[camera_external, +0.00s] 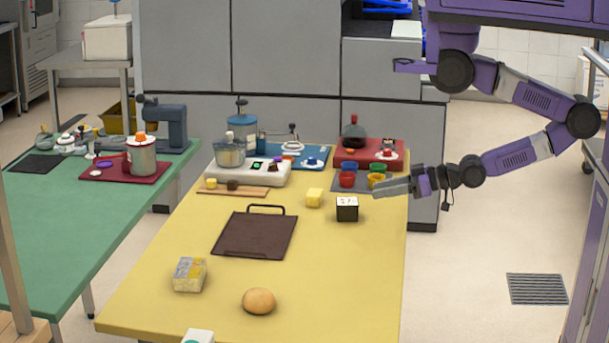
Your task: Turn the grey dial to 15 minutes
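I cannot make out a grey dial with minute marks for certain. A pale round piece with a grey ring (291,148) lies at the back of the yellow table and may be a dial; its markings are too small to read. A small white round piece with a blue knob (311,162) sits on the blue mat, and another with a red knob (387,154) is on the red mat. My gripper (378,191) points left above the right edge of the yellow table, near the small cups. Whether its fingers are apart is too small to tell.
Colored cups, including a red one (347,179), stand near my gripper. A green table (70,230) is left.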

